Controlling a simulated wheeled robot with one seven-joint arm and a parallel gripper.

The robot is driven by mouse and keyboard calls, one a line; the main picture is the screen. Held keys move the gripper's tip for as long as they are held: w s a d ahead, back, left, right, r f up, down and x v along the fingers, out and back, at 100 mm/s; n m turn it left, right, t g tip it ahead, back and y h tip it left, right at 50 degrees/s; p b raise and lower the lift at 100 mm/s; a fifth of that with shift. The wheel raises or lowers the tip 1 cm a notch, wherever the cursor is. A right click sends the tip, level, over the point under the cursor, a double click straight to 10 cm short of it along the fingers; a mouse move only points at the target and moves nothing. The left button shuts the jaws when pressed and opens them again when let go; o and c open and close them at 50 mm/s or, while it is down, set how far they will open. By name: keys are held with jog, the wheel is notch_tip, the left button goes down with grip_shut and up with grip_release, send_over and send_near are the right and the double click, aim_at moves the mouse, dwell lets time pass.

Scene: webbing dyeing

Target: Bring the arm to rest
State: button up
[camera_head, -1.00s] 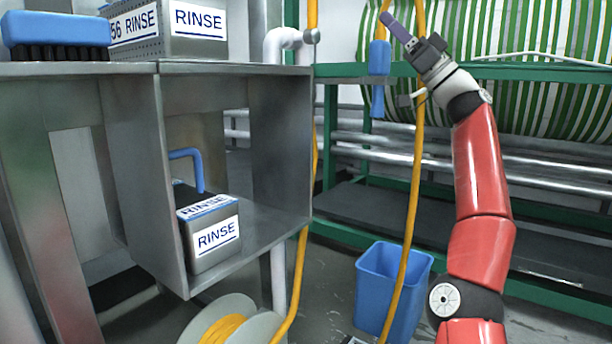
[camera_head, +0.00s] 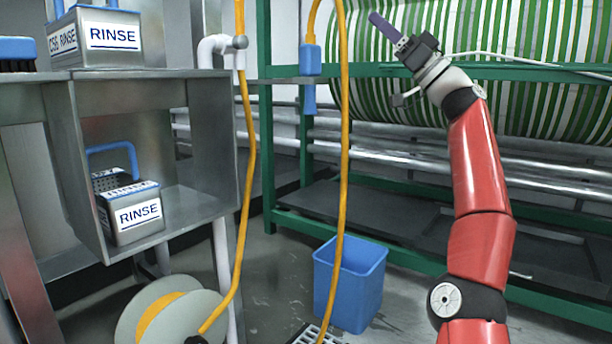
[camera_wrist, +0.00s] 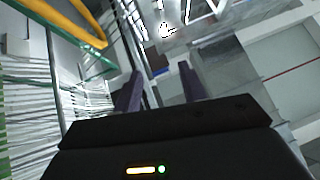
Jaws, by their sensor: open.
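My gripper (camera_head: 388,30) is at the top of my raised red arm in the head view, in front of the green-and-white striped rolls. In the wrist view my gripper (camera_wrist: 160,88) shows two dark purple fingers set apart with nothing between them. The gripper is open and empty. In the head view only one finger can be made out, pointing up and left.
A steel bench (camera_head: 215,130) at left holds RINSE containers (camera_head: 135,205). A blue bin (camera_head: 350,285) and a hose reel (camera_head: 170,310) stand on the floor. A yellow hose (camera_head: 343,150) hangs left of my arm. A green rack (camera_head: 268,150) stands behind.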

jog(key=s+a+f+m+g+h, duration=0.1)
jog(key=s+a+f+h, duration=0.15)
jog(key=a, duration=0.75)
jog(key=s+a+f+m+g+h, duration=0.1)
jog(key=a+f+h, duration=0.3)
jog(key=a, duration=0.6)
jog(key=s+a+f+m+h, duration=0.1)
jog(key=s+a+f+h, duration=0.15)
jog(key=f, duration=0.35)
jog(key=s+a+f+m+h, duration=0.2)
jog(key=f+h, duration=0.2)
jog(key=f, duration=0.1)
jog(key=s+d+f+m+g+h, duration=0.1)
jog(key=s+d+f+m+h, duration=0.25)
jog(key=s+d+f, duration=0.6)
jog(key=s+d+f+m+g+h, duration=0.15)
jog(key=s+d+f+h, duration=0.25)
jog(key=s+d+f, duration=0.55)
jog(key=s+d+f+m+h, duration=0.35)
jog(key=s+d+f, duration=0.25)
jog(key=s+f, duration=0.7)
jog(key=w+r+p, duration=0.4)
jog(key=r+p, duration=0.5)
jog(key=p, duration=0.3)
jog(key=shift+r+p, duration=0.15)
jog(key=shift+p, duration=0.15)
